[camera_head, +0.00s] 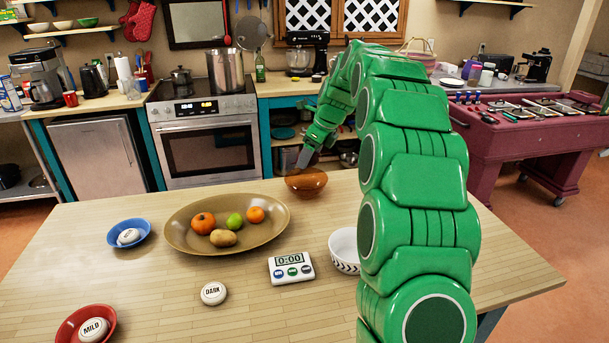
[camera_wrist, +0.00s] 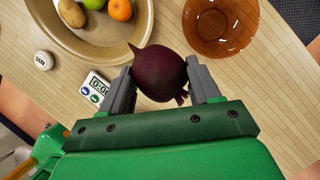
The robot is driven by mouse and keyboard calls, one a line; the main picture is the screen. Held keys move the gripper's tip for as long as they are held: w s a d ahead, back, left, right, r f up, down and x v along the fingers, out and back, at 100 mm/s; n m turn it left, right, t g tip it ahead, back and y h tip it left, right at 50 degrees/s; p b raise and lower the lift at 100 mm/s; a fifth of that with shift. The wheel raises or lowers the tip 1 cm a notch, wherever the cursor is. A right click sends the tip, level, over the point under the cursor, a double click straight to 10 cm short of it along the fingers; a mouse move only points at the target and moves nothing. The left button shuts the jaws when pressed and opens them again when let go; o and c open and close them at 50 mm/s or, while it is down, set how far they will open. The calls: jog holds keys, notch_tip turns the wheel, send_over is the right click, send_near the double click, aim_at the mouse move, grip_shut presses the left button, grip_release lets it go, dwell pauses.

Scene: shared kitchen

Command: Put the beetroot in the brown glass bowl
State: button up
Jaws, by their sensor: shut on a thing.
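My gripper (camera_wrist: 160,83) is shut on the dark purple beetroot (camera_wrist: 160,73) in the wrist view, one grey finger on each side of it. The brown glass bowl (camera_wrist: 221,20) lies just past the beetroot, toward the top right of the wrist view, and looks empty there. In the head view the brown glass bowl (camera_head: 307,183) stands near the table's far edge, and my gripper (camera_head: 305,158) is above it. The beetroot cannot be made out in the head view.
A large tan platter (camera_head: 180,237) holds several vegetables and fruits left of the bowl. A timer (camera_head: 291,268), a white bowl (camera_head: 343,251), a blue bowl (camera_head: 113,238) and a red bowl (camera_head: 69,330) share the table (camera_head: 250,320). A dark-lettered button (camera_head: 214,293) lies in front.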

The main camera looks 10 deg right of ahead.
jog(key=w+f, duration=0.9)
jog(key=w, duration=0.3)
jog(key=shift+w+d, duration=0.4)
dwell(0.3)
jog(key=shift+w+f, duration=0.15)
jog(key=shift+f, duration=0.75)
jog(key=shift+w+f, duration=0.1)
jog(key=shift+f, duration=0.8)
jog(key=shift+f, duration=0.6)
jog(key=o, duration=1.4)
jog(key=shift+r, duration=0.1)
